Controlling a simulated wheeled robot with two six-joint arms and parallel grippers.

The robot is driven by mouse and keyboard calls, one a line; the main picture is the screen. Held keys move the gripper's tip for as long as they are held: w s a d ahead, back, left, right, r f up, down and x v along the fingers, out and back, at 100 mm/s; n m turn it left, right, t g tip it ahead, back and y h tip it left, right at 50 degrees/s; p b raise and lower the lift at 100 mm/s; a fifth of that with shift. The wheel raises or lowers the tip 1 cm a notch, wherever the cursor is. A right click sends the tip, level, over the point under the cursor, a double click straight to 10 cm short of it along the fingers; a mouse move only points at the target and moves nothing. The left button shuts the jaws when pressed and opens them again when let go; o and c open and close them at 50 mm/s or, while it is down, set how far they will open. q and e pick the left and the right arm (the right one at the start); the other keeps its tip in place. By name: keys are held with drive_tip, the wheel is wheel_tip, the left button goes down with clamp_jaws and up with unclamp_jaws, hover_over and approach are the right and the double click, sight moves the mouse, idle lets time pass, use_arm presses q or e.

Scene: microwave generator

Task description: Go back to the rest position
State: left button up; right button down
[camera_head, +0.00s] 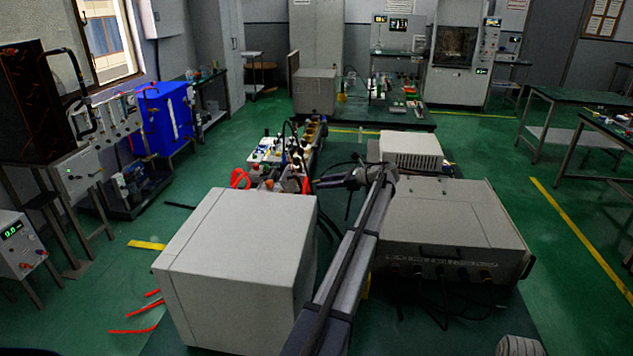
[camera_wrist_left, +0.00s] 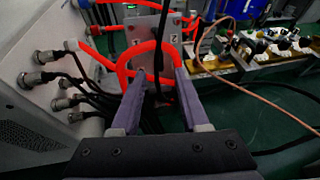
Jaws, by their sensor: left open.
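My left arm reaches forward between two pale grey boxes in the head view. Its gripper (camera_head: 330,183) is beyond the near box, pointing left. In the left wrist view the gripper (camera_wrist_left: 160,78) is open, its two purple-grey fingers apart. A thick orange-red hose (camera_wrist_left: 124,76) loops just beyond and around the fingertips; I cannot tell whether they touch it. A black cable (camera_wrist_left: 160,40) hangs down between the fingertips in that picture. No object is seen gripped. My right gripper is not in view.
The large grey box (camera_head: 240,265) stands close left of my arm, and the wide instrument (camera_head: 450,230) close right. Knobs and cables line a panel (camera_wrist_left: 50,95) left of the gripper. A bench with small parts (camera_wrist_left: 270,50) lies at right. Green floor (camera_head: 580,270) is open at far right.

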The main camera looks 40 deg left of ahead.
use_arm(q)
drive_tip(key=shift+d, duration=0.15)
idle(0.3)
drive_tip(key=s+d+f+n+t+h, duration=0.2)
drive_tip(key=s+d+f+n+h, duration=0.15)
drive_tip(key=s+d, duration=0.45)
drive_tip(key=s+d+f+n+t+h, duration=0.1)
drive_tip(key=s+d+f+n+h, duration=0.3)
drive_tip(key=d, duration=0.8)
drive_tip(key=s+d+f+n+t+h, duration=0.15)
drive_tip(key=s+d+f, duration=0.35)
drive_tip(key=d, duration=0.5)
drive_tip(key=s+d+f+h, duration=0.1)
drive_tip(key=s+d, duration=0.7)
drive_tip(key=d, duration=0.5)
drive_tip(key=s+d+f+h, duration=0.1)
drive_tip(key=s+d+h, duration=0.1)
drive_tip(key=s+d, duration=0.6)
drive_tip(key=d, duration=0.5)
drive_tip(key=shift+s+d, duration=0.15)
